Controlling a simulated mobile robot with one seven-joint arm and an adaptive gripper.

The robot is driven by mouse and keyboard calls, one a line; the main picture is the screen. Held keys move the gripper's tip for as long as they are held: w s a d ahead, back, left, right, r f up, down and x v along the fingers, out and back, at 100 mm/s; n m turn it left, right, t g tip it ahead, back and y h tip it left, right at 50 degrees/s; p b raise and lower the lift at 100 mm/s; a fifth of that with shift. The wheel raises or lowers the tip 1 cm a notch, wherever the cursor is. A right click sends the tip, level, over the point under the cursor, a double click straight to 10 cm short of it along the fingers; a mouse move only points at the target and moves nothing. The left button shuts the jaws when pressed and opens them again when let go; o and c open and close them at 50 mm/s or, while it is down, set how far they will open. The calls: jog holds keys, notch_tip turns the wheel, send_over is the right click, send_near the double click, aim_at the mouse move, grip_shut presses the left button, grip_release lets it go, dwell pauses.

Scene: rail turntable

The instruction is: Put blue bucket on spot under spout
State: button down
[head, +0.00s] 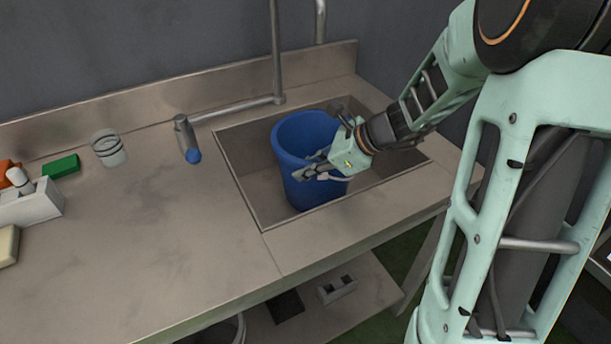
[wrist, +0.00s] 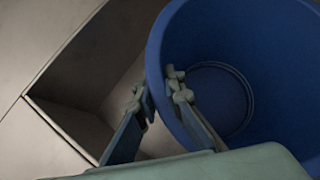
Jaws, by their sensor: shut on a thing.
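The blue bucket (head: 288,148) stands about upright inside the sink basin (head: 243,175), its top above the basin rim. I cannot tell whether it touches the basin floor. My gripper (head: 315,166) is shut on its near wall at the rim. In the wrist view, one finger of my gripper (wrist: 162,88) is inside the bucket (wrist: 240,40) and the other outside. The spout (head: 184,135) is a metal pipe with a blue tip, left of the basin, over the counter. No marked spot is clear beneath it.
The metal counter (head: 140,225) is clear in front of the spout. A pale ringed cup (head: 108,148), a green block (head: 61,166) and a white caddy (head: 32,202) stand at the left. A vertical pipe (head: 277,50) rises behind the basin. A low shelf (head: 365,305) is below.

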jog(key=shift+f, duration=0.55)
jog(key=shift+f, duration=0.2)
jog(key=c, duration=2)
grip_release()
jog(key=shift+c, duration=0.2)
jog(key=shift+r, duration=0.1)
jog(key=shift+d+r, duration=0.2)
jog(key=shift+r, duration=0.1)
jog(key=p+v, duration=0.2)
jog(key=v, duration=0.9)
jog(key=shift+s+d, duration=0.2)
